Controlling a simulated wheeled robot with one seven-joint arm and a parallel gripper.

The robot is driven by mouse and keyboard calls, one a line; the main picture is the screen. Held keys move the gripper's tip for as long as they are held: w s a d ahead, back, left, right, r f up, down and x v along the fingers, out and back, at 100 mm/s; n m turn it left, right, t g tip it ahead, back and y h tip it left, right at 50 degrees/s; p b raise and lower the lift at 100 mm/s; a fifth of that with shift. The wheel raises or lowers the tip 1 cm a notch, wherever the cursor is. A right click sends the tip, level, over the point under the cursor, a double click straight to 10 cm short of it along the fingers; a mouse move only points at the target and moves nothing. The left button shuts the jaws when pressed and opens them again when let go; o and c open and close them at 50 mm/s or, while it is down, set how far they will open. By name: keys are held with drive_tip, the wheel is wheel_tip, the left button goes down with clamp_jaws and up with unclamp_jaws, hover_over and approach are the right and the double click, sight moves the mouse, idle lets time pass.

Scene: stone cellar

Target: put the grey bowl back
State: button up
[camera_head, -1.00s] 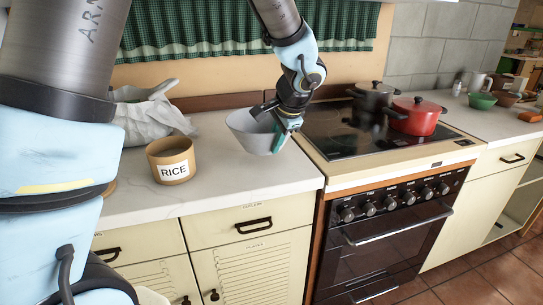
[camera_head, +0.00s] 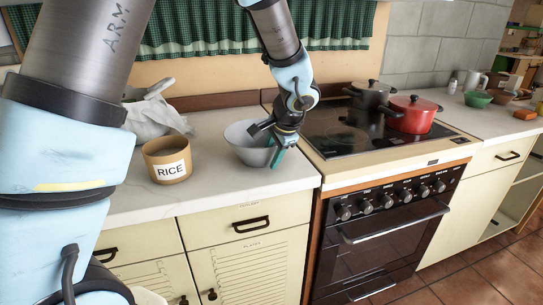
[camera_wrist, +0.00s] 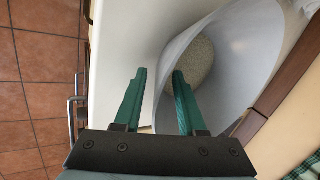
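The grey bowl (camera_head: 243,150) stands upright on the white counter, between the rice canister and the stove. My gripper (camera_head: 271,150) is at the bowl's right side, with one teal finger showing outside the wall. In the wrist view the grey bowl (camera_wrist: 233,62) fills the upper right, with a speckled round patch at its bottom. There my gripper (camera_wrist: 160,74) has its fingers spread apart, one on each side of the bowl's near wall. A gap shows between the fingers, and they do not look clamped on the wall.
A tan canister marked RICE (camera_head: 168,160) stands left of the bowl, with a crumpled white cloth bag (camera_head: 155,117) behind it. On the stove (camera_head: 345,142) to the right are a dark pot (camera_head: 370,96) and a red pot (camera_head: 411,116). A green bowl (camera_head: 478,99) sits farther right.

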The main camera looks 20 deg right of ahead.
drive_tip(key=shift+s+d+r, duration=0.1)
drive_tip(key=shift+r, duration=0.35)
drive_tip(key=a+v, duration=0.1)
drive_tip(key=v, duration=1)
drive_tip(key=w+a+f+n+g, duration=0.1)
drive_tip(key=a+f+n, duration=0.1)
drive_tip(key=a, duration=0.6)
drive_tip(key=w+a+f+n+g, duration=0.1)
drive_tip(key=a+n, duration=0.3)
drive_tip(key=a, duration=0.4)
drive_tip(key=w+a+f+n+g, duration=0.1)
drive_tip(key=a+f+n, duration=0.3)
drive_tip(key=a, duration=0.4)
drive_tip(key=shift+a+g+b, duration=0.25)
drive_tip(key=shift+g+b, duration=0.15)
drive_tip(key=s+a+n, duration=0.1)
drive_tip(key=a+n, duration=0.1)
drive_tip(key=a, duration=0.1)
drive_tip(key=s+a+f+n, duration=0.1)
drive_tip(key=a, duration=0.2)
drive_tip(key=s+a+f+n, duration=0.1)
drive_tip(key=a+n, duration=0.1)
drive_tip(key=a, duration=0.1)
drive_tip(key=shift+s+f+n+h, duration=0.15)
drive_tip(key=shift+n+h, duration=0.15)
drive_tip(key=shift+h, duration=0.1)
